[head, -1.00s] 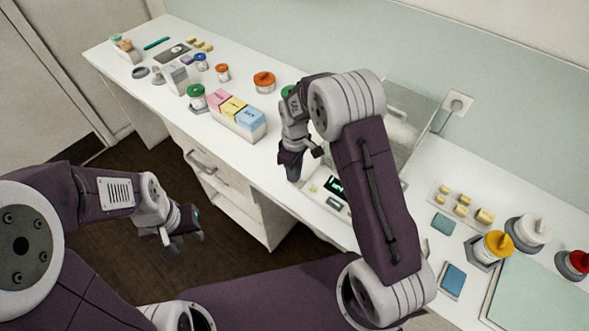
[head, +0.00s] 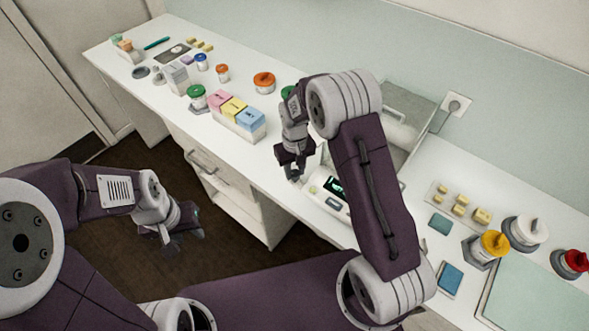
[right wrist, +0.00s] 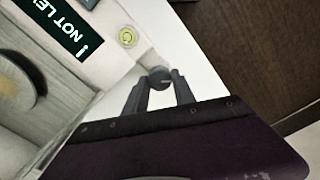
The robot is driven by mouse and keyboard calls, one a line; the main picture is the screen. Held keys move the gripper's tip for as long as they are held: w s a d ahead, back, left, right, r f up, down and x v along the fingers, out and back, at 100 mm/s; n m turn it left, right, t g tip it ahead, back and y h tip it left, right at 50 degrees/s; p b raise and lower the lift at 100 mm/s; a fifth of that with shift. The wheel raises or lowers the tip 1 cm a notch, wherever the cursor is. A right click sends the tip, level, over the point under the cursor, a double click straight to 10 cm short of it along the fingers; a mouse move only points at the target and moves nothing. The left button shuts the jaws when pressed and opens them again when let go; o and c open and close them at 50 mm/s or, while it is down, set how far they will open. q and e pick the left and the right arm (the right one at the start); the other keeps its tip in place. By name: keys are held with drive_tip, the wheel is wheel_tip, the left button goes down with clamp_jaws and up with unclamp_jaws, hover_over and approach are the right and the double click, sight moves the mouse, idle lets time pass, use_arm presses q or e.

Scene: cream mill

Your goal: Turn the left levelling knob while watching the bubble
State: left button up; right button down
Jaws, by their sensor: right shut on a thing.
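The balance (head: 327,203) stands on the bench, with a lit display (head: 335,186). In the right wrist view the display (right wrist: 62,22) reads "NOT LE…", cut off by the frame edge. The round yellow-green bubble level (right wrist: 127,36) is on the balance's top near its corner. The small dark grey levelling knob (right wrist: 160,77) sits at that corner. My right gripper (right wrist: 160,88) is shut on the knob, one finger on each side; in the head view it (head: 295,168) hides most of it. My left gripper (head: 184,236) is open and empty, away from the bench.
A pink, yellow and blue box row (head: 237,116) and a green-lidded jar (head: 197,97) stand left of the balance. To the right are yellow blocks (head: 460,210), a yellow-topped weight (head: 490,246) and a blue pad (head: 451,277). A wall socket (head: 456,105) is behind.

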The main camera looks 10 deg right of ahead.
sight(295, 173)
drive_tip(key=shift+w+r, duration=0.1)
idle(0.4)
drive_tip(key=c, duration=1.4)
unclamp_jaws()
drive_tip(key=o, duration=0.4)
drive_tip(key=shift+c, duration=0.2)
drive_tip(key=shift+r, duration=0.2)
wheel_tip(295, 173, up, 9)
drive_tip(key=b, duration=0.1)
drive_tip(key=shift+f, duration=0.15)
